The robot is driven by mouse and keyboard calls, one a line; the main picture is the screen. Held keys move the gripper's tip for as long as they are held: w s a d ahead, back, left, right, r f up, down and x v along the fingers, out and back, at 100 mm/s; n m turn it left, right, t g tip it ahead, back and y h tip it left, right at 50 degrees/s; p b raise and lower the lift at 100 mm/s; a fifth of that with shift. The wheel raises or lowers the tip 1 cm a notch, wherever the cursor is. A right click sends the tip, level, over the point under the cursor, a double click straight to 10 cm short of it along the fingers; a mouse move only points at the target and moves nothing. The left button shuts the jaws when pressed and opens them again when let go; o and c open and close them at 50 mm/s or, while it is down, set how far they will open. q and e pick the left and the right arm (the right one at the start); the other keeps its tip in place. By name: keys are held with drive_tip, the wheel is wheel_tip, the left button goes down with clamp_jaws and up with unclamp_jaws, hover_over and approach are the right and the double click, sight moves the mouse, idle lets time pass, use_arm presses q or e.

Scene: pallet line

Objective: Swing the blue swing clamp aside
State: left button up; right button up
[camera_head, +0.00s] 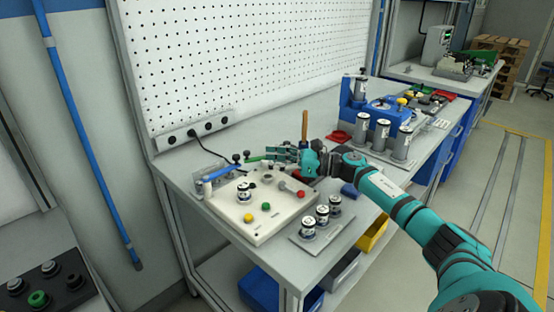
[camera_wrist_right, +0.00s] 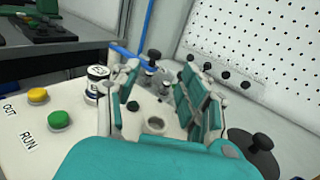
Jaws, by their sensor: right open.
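The blue swing clamp (camera_head: 222,172) is a blue bar at the back left of the cream fixture plate (camera_head: 240,226), with a black knob near its right end. In the right wrist view the blue bar (camera_wrist_right: 129,57) lies beyond the fingers, with a black knob (camera_wrist_right: 154,55) at its near end. My right gripper (camera_head: 281,154) is over the back of the plate, to the right of the blue clamp and apart from it. It also shows open and empty in the right wrist view (camera_wrist_right: 160,98). A green bar (camera_head: 257,157) lies between it and the blue clamp. My left gripper is out of view.
The plate carries a labelled canister (camera_head: 244,192) and yellow, green and red buttons. Several canisters stand on a grey tray (camera_head: 313,238) in front. A wooden handle (camera_head: 304,125) stands upright behind my gripper. A pegboard (camera_head: 240,60) backs the bench.

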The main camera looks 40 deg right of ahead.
drive_tip(key=shift+s+d, duration=0.5)
drive_tip(key=shift+s, duration=0.05)
